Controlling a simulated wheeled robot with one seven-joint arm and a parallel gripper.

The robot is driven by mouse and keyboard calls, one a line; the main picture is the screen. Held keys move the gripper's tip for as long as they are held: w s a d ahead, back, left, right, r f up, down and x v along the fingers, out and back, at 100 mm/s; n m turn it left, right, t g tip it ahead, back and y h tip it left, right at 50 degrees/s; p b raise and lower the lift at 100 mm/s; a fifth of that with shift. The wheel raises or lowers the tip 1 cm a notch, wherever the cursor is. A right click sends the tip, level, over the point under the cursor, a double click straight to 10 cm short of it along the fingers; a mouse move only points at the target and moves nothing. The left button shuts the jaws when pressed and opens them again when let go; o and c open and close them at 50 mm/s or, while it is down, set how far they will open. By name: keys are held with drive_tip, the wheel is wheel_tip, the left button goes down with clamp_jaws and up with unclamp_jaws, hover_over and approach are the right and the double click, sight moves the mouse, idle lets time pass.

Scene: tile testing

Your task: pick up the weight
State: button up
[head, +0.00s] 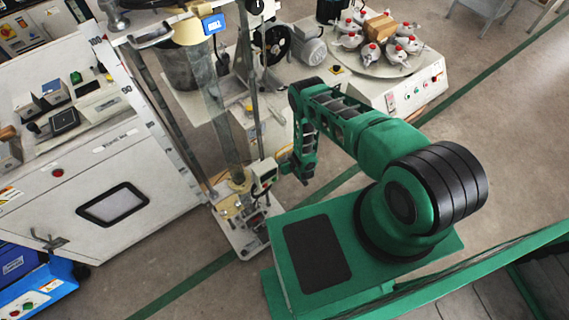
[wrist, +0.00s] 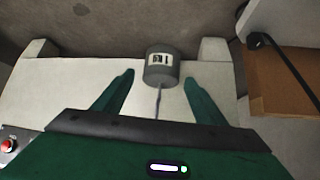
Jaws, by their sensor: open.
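The weight (wrist: 161,68) is a grey cylinder with a white label and a thin rod or hook pointing toward my gripper. It shows in the wrist view, on or just above a pale surface. My gripper (wrist: 158,80) is open, with one green finger on each side of the weight and a gap on both sides. The fingers do not touch it. In the head view my green arm reaches toward the tall test stand, and my gripper (head: 290,172) is small there. I cannot make out the weight in the head view.
The tall test stand (head: 240,215) with a clear tube stands left of my gripper. A white cabinet (head: 150,235) is at the left. A white machine (head: 400,92) with a round plate of red-topped parts is behind. In the wrist view a brown block (wrist: 275,85) and black cable are at the right.

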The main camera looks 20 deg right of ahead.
drive_tip(key=shift+w+a+f, duration=0.1)
drive_tip(key=shift+w+f, duration=0.35)
clamp_jaws()
drive_tip(key=shift+r, duration=0.15)
